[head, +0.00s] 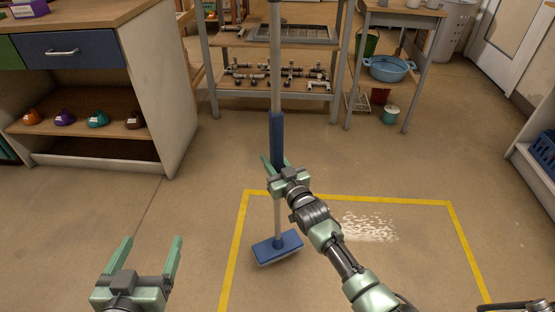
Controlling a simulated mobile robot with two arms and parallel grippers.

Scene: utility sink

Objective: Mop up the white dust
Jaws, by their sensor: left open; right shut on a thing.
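The white dust (368,228) lies as a speckled patch on the floor inside a yellow taped outline. A mop with a blue head (277,248) stands nearly upright, its head at floor level inside the outline, left of the dust and apart from it. My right gripper (275,163) is shut on the mop's handle (277,130) around the lower end of its blue sleeve. Part of the handle is hidden by the gripper. My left gripper (147,245) is open and empty at the lower left, away from the mop.
Yellow tape (350,197) marks an area of floor. A cabinet (150,90) stands at the left, with several small coloured items on its shelf. A shelf rack (275,90) with pipe fittings and a table with a blue basin (389,68) stand behind. The floor around the dust is clear.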

